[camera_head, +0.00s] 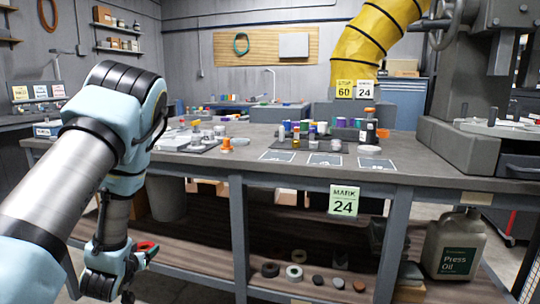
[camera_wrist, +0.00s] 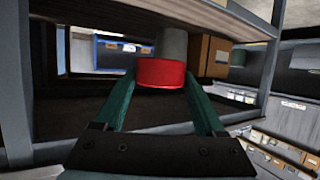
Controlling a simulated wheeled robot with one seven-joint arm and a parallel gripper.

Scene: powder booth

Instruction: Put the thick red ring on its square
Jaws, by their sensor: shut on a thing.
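The thick red ring (camera_wrist: 161,73) is between the two green fingers of my gripper (camera_wrist: 160,84) in the wrist view; the fingers press on its sides. In the head view, the red ring (camera_head: 147,246) shows small at my gripper (camera_head: 146,254), low at the left, below the bench top and near the lower shelf.
The bench top (camera_head: 440,180) is above my gripper. Several rings and discs, among them a pale ring (camera_head: 294,272), lie on the lower shelf (camera_head: 220,262). A Press Oil can (camera_head: 453,245) stands at right. Colored cylinders and a grey press (camera_head: 465,145) stand behind the squares.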

